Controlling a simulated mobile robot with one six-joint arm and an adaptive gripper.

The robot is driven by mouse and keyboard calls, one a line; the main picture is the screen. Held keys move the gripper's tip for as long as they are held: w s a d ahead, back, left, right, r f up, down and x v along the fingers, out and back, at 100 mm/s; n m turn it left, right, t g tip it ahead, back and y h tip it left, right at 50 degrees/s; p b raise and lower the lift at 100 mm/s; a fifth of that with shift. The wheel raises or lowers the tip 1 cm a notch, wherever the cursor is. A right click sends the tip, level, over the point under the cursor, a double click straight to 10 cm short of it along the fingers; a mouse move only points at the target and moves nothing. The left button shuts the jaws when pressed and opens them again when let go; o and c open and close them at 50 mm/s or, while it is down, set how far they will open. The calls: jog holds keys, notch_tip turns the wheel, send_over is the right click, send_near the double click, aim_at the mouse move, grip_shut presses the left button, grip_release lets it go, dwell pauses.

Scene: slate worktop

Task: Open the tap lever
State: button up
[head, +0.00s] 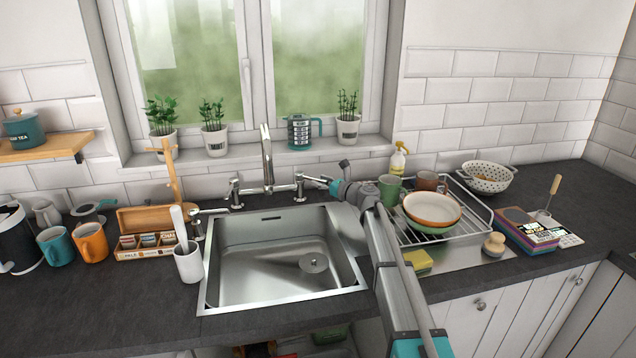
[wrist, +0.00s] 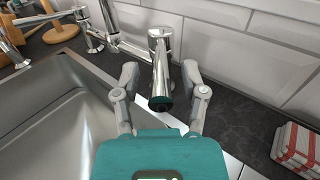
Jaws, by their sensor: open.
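The chrome tap stands behind the sink, with its tall spout (head: 267,160) in the middle and a valve on each side. The right valve (head: 299,188) has a lever pointing right, toward my gripper (head: 334,182). In the wrist view the chrome lever (wrist: 160,65) points toward the camera, between the two grey fingers of my gripper (wrist: 159,100). The fingers are apart, one on each side of the lever, with visible gaps. The left valve (head: 236,193) stands clear of my arm. My forearm hides part of the sink's right side.
The steel sink (head: 230,300) lies in front of the tap. A dish rack (head: 475,210) with bowls and a green mug (head: 389,190) stands close right of my gripper. A tiled wall and window sill are behind. A striped item (wrist: 297,150) lies at right in the wrist view.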

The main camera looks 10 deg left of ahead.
jog(key=v, duration=0.8)
jog(key=shift+s, duration=0.3)
jog(key=shift+r, duration=0.15)
jog(key=c, duration=0.4)
jog(key=shift+w+d+r+p, duration=0.1)
jog(key=shift+w+r+p, duration=0.15)
jog(key=shift+r+p, duration=0.4)
grip_shut()
jog(key=shift+r+p, duration=0.1)
jog(key=shift+p, duration=0.2)
jog(key=shift+a, duration=0.25)
jog(key=shift+r, duration=0.1)
